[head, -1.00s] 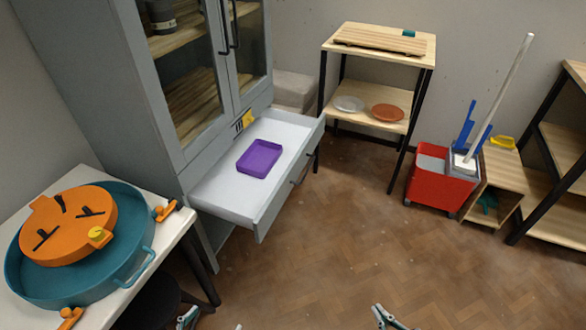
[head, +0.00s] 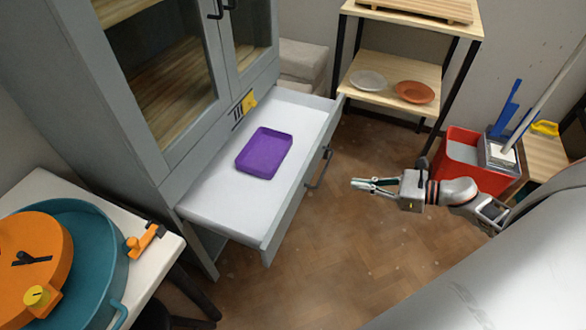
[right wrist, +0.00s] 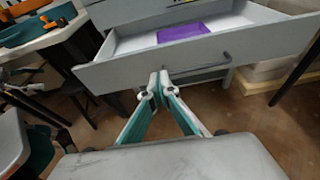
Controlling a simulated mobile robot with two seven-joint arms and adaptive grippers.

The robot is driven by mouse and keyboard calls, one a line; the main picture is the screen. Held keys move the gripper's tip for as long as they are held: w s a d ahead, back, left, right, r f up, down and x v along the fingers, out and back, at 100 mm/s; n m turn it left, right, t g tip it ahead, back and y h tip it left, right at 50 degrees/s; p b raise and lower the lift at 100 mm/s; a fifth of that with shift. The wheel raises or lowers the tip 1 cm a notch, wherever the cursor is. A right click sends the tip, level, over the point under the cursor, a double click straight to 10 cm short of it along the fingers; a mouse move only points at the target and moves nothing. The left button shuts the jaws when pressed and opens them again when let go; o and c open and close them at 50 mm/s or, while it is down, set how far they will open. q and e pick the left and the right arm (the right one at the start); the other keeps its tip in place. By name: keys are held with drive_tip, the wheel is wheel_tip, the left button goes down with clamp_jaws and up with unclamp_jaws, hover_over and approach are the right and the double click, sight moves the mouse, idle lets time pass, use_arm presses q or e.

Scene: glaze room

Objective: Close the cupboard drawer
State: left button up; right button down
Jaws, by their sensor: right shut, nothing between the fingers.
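The cupboard drawer (head: 208,201) is pulled well out of the grey cupboard (head: 110,110). A purple tray (head: 264,153) lies inside it. A dark bar handle (head: 319,167) is on its front. My right gripper (head: 354,184) is shut and empty, a little to the right of the drawer front and apart from it, pointing left at it. In the right wrist view the shut fingertips (right wrist: 158,78) show before the drawer front (right wrist: 130,72), left of the handle (right wrist: 200,69). My left gripper is not in view.
A white table (head: 40,185) with a teal basin (head: 95,250) and an orange disc (head: 30,265) stands at the left. A wooden shelf unit (head: 372,62) with plates stands behind the drawer. A red bucket (head: 460,150) is at the right. The floor before the drawer is clear.

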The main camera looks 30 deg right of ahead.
approach(304, 175)
drive_tip(key=x, duration=0.5)
drive_tip(key=shift+w+d+f, duration=0.1)
drive_tip(key=shift+w+f, duration=0.15)
drive_tip(key=shift+f, duration=0.1)
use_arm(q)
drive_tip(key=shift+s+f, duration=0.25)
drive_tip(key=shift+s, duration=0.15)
use_arm(e)
drive_tip(key=shift+w+a+f, duration=0.1)
drive_tip(key=shift+w+a, duration=0.35)
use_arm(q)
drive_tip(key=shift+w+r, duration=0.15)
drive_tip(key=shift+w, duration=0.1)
use_arm(e)
drive_tip(key=shift+a, duration=0.1)
